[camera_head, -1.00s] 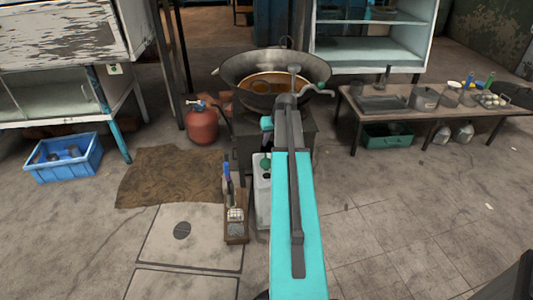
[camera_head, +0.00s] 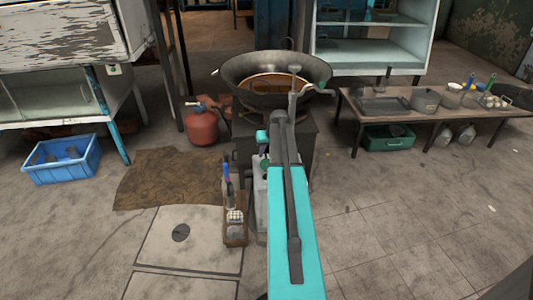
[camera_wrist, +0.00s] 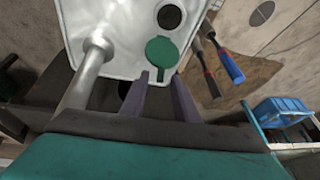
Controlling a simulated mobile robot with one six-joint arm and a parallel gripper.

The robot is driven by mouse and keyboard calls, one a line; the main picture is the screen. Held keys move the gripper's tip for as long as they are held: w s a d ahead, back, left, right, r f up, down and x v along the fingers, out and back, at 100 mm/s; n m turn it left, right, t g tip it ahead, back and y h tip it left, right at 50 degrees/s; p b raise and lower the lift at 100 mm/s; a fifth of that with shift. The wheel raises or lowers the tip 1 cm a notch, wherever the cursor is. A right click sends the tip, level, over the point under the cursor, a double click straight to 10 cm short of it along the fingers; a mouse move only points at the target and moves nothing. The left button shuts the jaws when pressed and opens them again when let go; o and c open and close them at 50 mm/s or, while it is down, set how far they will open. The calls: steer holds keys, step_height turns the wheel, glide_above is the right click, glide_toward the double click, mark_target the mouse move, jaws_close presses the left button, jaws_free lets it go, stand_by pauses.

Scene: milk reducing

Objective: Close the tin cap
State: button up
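The tin is pale grey, and its top fills much of the upper wrist view (camera_wrist: 125,60). In the head view a strip of its side (camera_head: 259,190) shows left of my arm. The green round cap (camera_wrist: 161,52) stands open beside the dark round opening (camera_wrist: 170,17) in the tin's top. My gripper (camera_wrist: 160,78) is open, with its two dark fingers apart and empty. In the wrist view the fingertips are just below the cap's lower edge; I cannot tell whether they touch it.
A wooden tray (camera_head: 235,235) with tools and a jar lies left of the tin. A black stove with a large wok (camera_head: 250,70) stands behind it, with a red gas cylinder (camera_head: 201,127) to its left. A low table (camera_head: 380,118) stands right.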

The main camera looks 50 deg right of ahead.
jaws_close()
stand_by(1.4)
